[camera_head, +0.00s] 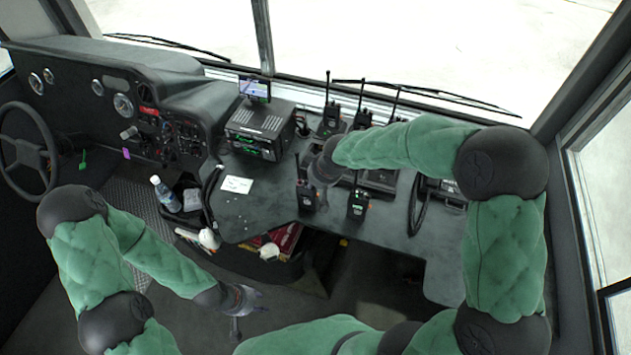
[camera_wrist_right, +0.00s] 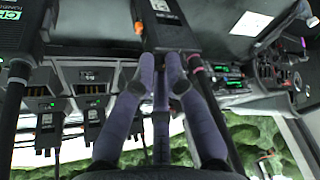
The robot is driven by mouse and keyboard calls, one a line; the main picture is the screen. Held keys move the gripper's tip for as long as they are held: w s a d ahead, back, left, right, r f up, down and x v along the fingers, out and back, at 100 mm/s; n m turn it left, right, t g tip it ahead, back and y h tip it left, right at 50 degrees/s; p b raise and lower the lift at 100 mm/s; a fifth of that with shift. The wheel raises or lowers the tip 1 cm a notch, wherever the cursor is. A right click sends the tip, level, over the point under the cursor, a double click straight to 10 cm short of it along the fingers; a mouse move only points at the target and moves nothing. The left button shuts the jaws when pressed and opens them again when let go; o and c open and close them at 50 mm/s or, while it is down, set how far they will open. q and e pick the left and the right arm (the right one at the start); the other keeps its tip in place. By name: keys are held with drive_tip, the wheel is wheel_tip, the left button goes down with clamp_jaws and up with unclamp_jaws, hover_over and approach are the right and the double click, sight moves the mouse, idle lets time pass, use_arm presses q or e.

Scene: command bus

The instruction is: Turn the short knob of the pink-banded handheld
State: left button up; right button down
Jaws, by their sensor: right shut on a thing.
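A dark handheld radio (camera_head: 306,196) stands on the dash counter with its antenna up. In the right wrist view the handheld (camera_wrist_right: 178,34) fills the top middle, with an orange spot on its side. Its antenna (camera_wrist_right: 203,82) runs down beside the fingers, with a reddish-pink tint near its base. My right gripper (camera_wrist_right: 163,62) is shut at the handheld's top end, beside the antenna; the short knob is hidden between the fingertips. In the head view my right gripper (camera_head: 318,181) partly covers the handheld. My left gripper (camera_head: 245,299) hangs low, away from the counter; its jaw opening is unclear.
Another handheld (camera_head: 357,205) stands close to the right. Several radios stand in chargers (camera_head: 333,117) behind. A radio console (camera_head: 258,130) with a small screen and a white paper (camera_head: 237,184) lie to the left. A bottle (camera_head: 166,194) stands further left.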

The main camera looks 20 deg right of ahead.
drive_tip(key=n+p, duration=0.1)
drive_tip(key=p, duration=0.2)
drive_tip(key=n+p, duration=0.1)
drive_tip(key=p, duration=0.2)
drive_tip(key=shift+d+r+g+y+p, duration=0.1)
drive_tip(key=shift+r+g+y+p, duration=0.1)
drive_tip(key=shift+g+y+p, duration=0.15)
drive_tip(key=shift+w+f+n+p, duration=0.1)
drive_tip(key=shift+n+p, duration=0.4)
drive_tip(key=shift+p, duration=0.15)
drive_tip(key=shift+f, duration=0.1)
drive_tip(key=c, duration=1.3)
unclamp_jaws()
drive_tip(key=v, duration=1.2)
drive_tip(key=shift+d, duration=0.15)
